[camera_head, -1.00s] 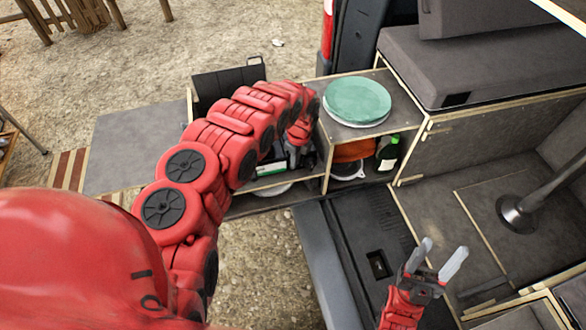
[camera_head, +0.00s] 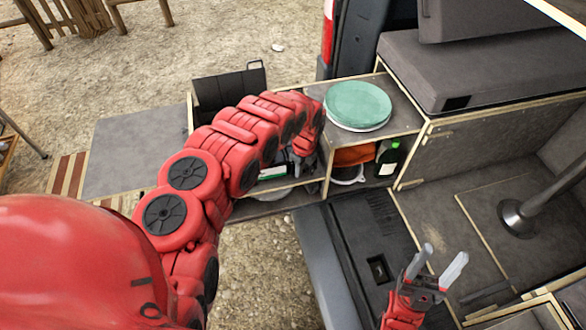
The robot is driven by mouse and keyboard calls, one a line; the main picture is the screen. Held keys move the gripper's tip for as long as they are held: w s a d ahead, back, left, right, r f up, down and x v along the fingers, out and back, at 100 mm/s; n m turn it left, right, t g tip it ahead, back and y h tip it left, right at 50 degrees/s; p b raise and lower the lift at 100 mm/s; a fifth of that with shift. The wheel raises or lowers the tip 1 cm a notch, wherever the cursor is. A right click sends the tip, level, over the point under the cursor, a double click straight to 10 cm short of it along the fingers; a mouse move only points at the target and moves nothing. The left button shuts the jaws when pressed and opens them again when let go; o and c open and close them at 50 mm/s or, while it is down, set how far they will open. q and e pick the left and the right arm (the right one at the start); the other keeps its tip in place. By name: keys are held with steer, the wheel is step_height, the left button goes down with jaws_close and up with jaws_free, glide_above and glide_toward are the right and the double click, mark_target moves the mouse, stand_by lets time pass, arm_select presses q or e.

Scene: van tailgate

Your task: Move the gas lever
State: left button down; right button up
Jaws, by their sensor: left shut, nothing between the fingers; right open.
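No gas lever can be made out; the area around my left gripper is largely covered by my own red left arm. My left gripper (camera_head: 304,164) points down into the open compartment of the wooden cabinet (camera_head: 326,160), left of its upright divider. It is small and dark there, shut with nothing visible held. My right gripper (camera_head: 437,266) is at the lower right, over the van floor, with its two grey fingers apart and empty.
Teal plates (camera_head: 358,104) sit on the cabinet top. A green bottle (camera_head: 388,158) and an orange item (camera_head: 354,155) stand in the right compartment. A black bin (camera_head: 228,86) is behind my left arm. A grey table leg (camera_head: 540,195) rises at right.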

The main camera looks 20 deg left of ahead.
arm_select(q)
steer(key=shift+s+d+r, duration=0.15)
steer(key=shift+s+d, duration=0.05)
steer(key=shift+d, duration=0.45)
step_height(320, 180, up, 17)
steer(key=d+p, duration=0.1)
steer(key=p, duration=0.4)
steer(key=shift+s+d+r+p, duration=0.15)
steer(key=shift+s+d+p, duration=0.05)
steer(key=shift+d+p, duration=0.1)
